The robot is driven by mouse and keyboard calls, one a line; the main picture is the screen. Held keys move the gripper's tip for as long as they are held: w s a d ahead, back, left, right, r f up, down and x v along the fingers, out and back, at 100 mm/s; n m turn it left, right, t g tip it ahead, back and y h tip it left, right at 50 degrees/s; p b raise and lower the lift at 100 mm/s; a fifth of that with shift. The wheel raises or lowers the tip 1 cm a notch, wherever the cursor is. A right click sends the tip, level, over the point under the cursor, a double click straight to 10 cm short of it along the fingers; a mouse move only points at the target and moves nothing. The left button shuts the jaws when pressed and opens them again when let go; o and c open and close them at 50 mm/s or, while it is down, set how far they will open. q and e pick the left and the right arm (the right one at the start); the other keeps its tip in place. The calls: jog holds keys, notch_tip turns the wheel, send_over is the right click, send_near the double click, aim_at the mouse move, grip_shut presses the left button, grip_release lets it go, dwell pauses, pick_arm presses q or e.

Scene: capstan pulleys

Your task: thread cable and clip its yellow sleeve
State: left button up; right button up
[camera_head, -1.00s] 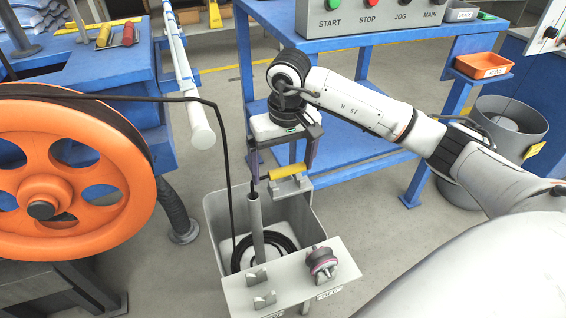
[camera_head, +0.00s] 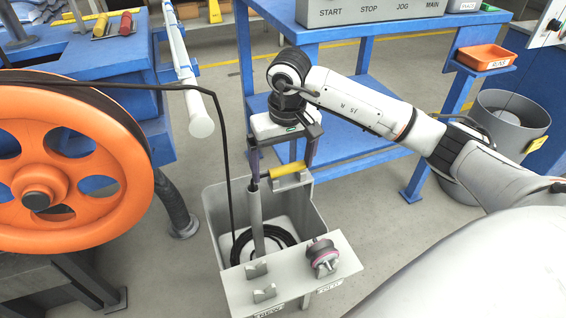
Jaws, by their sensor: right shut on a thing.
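A large orange pulley wheel (camera_head: 112,187) stands at the left. The black cable (camera_head: 226,150) lies over its top, runs right and drops into a grey bin (camera_head: 214,205), where a coil of it (camera_head: 240,243) lies. The yellow sleeve (camera_head: 284,172) lies roughly level at a grey bracket (camera_head: 292,182) by the bin's back rim. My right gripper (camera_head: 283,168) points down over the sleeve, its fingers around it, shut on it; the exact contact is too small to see. A grey upright tube (camera_head: 255,208) stands just below the left finger. My left gripper is not in view.
A light plate (camera_head: 290,272) in front of the bin carries two notched blocks (camera_head: 263,292) and a small dark-and-pink roller (camera_head: 322,256). A blue bench (camera_head: 340,150) with a button box (camera_head: 370,12) stands behind. A grey bucket (camera_head: 508,125) stands right. A white pipe (camera_head: 200,122) slants behind the wheel.

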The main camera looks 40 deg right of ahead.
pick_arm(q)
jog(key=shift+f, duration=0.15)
pick_arm(e)
jog(key=shift+f, duration=0.2)
jog(key=o, duration=1.2)
jog(key=shift+c, duration=0.2)
pick_arm(q)
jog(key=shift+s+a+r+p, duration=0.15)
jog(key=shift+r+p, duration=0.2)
jog(key=shift+p, duration=0.55)
pick_arm(e)
notch_tip(320, 180, up, 10)
jog(key=s, duration=0.1)
jog(key=shift+a+r, duration=0.15)
jog(key=shift+s, duration=0.1)
